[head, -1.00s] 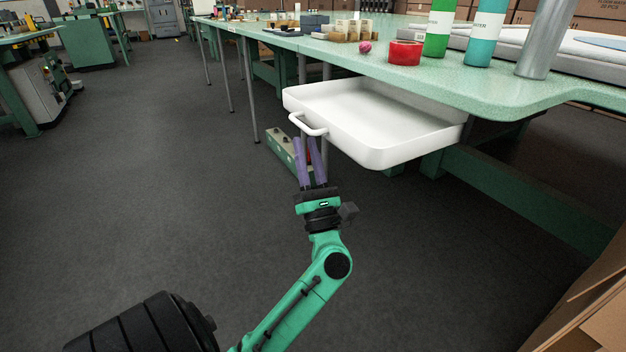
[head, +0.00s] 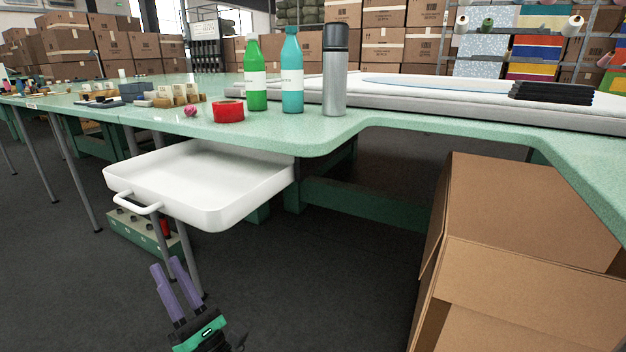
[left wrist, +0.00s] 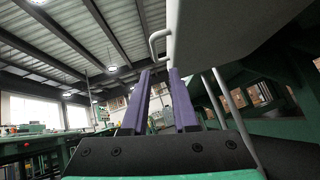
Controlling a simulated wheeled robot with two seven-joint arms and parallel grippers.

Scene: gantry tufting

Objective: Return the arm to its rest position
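My left gripper (head: 165,265) is low in the head view, with its two purple fingers pointing up and apart. Nothing is between them; in the left wrist view the gap between the fingers (left wrist: 159,72) is also empty. The gripper is in front of and below the white drawer (head: 205,182), which is pulled out from under the green table. The drawer's handle (head: 138,203) appears clear of the fingertips in the head view. The handle also shows just above the fingertips in the left wrist view (left wrist: 153,42). My right gripper is in neither view.
The green table (head: 330,136) holds a red tape roll (head: 228,111), a green bottle (head: 255,78), a teal bottle (head: 292,75) and a metal flask (head: 335,75). An open cardboard box (head: 520,215) stands at the right. Thin table legs (head: 75,175) stand at the left. Dark floor lies between.

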